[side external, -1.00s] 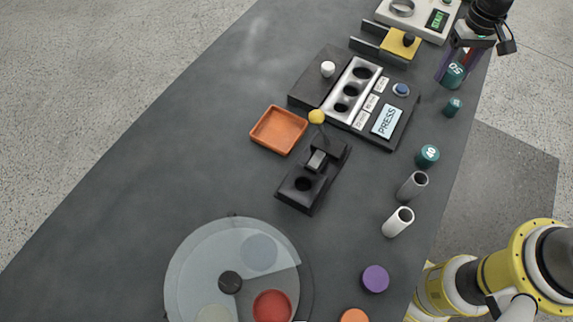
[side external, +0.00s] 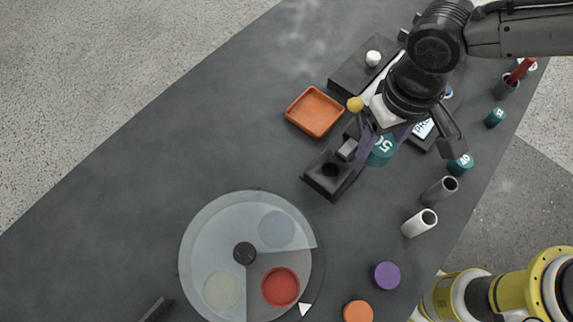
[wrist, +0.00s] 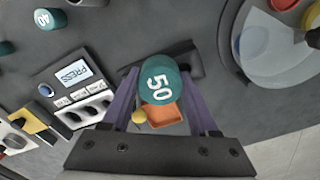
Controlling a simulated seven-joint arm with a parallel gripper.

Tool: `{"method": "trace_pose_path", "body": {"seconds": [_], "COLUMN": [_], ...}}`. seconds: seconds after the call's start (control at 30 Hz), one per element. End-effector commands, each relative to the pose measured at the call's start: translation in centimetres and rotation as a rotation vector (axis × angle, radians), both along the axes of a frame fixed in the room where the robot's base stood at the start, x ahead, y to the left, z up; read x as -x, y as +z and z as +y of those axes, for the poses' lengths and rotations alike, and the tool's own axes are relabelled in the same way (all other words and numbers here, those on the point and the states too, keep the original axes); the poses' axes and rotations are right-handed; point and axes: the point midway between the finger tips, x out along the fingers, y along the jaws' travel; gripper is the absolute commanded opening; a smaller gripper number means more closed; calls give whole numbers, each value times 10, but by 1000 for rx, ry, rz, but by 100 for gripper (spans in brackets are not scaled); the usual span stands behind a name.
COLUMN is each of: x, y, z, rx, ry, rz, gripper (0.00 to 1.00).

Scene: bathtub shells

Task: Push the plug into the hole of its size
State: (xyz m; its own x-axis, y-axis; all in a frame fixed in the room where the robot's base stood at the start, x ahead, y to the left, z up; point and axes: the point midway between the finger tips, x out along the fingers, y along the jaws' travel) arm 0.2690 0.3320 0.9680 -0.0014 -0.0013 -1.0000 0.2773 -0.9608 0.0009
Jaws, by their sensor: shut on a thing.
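The teal plug marked 50 (side external: 381,149) is held between the purple fingers of my gripper (side external: 385,145), which is shut on it. The plug also shows in the wrist view (wrist: 159,82), between both fingers. In the side view it appears over or beside the black block with one round hole (side external: 325,178); its height is unclear. The white strip of several holes (wrist: 83,111) and its labelled panel with a PRESS display (wrist: 72,71) lie left of the plug in the wrist view. In the side view my arm hides most of them.
Teal plugs (side external: 460,164) (side external: 495,117) and grey and white tubes (side external: 440,189) (side external: 419,223) stand at right. A round translucent disc (side external: 200,245) lies in front.

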Motion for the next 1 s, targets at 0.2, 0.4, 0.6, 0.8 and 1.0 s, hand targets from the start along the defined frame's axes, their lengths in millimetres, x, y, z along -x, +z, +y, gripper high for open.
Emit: {"method": "trace_pose_path", "body": {"seconds": [0.2,0.4,0.6,0.8,1.0], "x": [15,-4,-27,-45,-58], "y": [-2,-18,-34,-64,-87], "z": [19,47,78,103,120], "rx": [-2,0,-2,1,-2], "ry": [57,58,57,57,57], "rz": [-2,-1,-2,1,-2], "gripper": [2,2,2,2,2]}}
